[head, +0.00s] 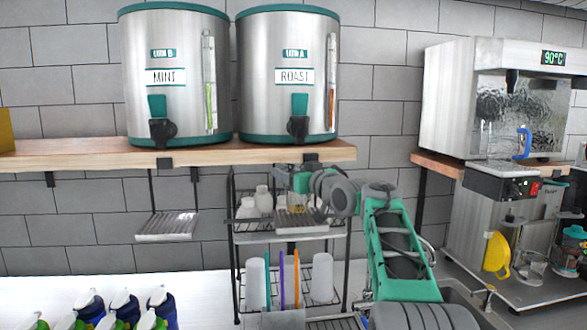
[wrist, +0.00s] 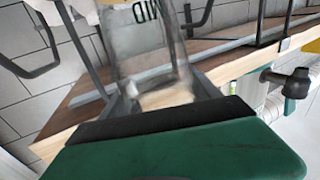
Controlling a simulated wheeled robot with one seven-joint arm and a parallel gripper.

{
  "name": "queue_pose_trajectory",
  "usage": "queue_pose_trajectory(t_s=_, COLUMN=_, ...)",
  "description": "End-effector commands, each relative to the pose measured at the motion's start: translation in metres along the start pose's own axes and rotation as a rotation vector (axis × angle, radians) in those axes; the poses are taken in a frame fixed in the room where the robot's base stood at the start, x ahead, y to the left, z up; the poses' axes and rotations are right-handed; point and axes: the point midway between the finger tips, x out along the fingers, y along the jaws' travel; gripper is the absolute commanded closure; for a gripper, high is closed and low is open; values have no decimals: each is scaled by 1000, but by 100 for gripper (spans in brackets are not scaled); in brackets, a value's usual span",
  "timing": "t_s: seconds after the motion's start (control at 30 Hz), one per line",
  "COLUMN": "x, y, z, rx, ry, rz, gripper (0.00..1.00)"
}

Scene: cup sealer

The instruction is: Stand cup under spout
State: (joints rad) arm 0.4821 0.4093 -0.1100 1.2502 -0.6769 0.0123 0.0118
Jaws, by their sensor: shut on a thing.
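A clear cup (wrist: 150,50) with dark lettering is between the fingers of my gripper (wrist: 163,97) in the wrist view, seen tilted there. In the head view my gripper (head: 298,182) is below the shelf, under the ROAST dispenser (head: 288,75) and its black spout (head: 298,128). The cup (head: 297,202) shows only faintly there, just above the right drip tray (head: 302,224). Whether its base touches the tray cannot be told. The MINT dispenser (head: 175,75) and its spout (head: 162,130) stand to the left, with an empty drip tray (head: 167,226) below.
The wooden shelf (head: 70,152) and its hanging brackets are close around my gripper. A wire rack (head: 240,240) with white bottles and upright cups stands behind and below. A steel machine (head: 450,95) is at the right.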

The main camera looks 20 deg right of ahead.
Motion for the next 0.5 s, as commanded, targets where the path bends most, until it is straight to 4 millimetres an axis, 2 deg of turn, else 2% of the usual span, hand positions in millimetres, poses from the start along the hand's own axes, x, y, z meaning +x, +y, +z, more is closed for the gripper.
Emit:
queue_pose_trajectory(t_s=0.1, x=-3, y=1, z=12, rx=3, ry=-5, rz=3, gripper=66)
queue_pose_trajectory(t_s=0.37, x=-3, y=1, z=17, rx=3, ry=-4, rz=2, gripper=66)
queue_pose_trajectory(t_s=0.4, x=-3, y=1, z=17, rx=3, ry=-4, rz=2, gripper=28)
queue_pose_trajectory(t_s=0.5, x=-3, y=1, z=15, rx=3, ry=-4, rz=2, gripper=20)
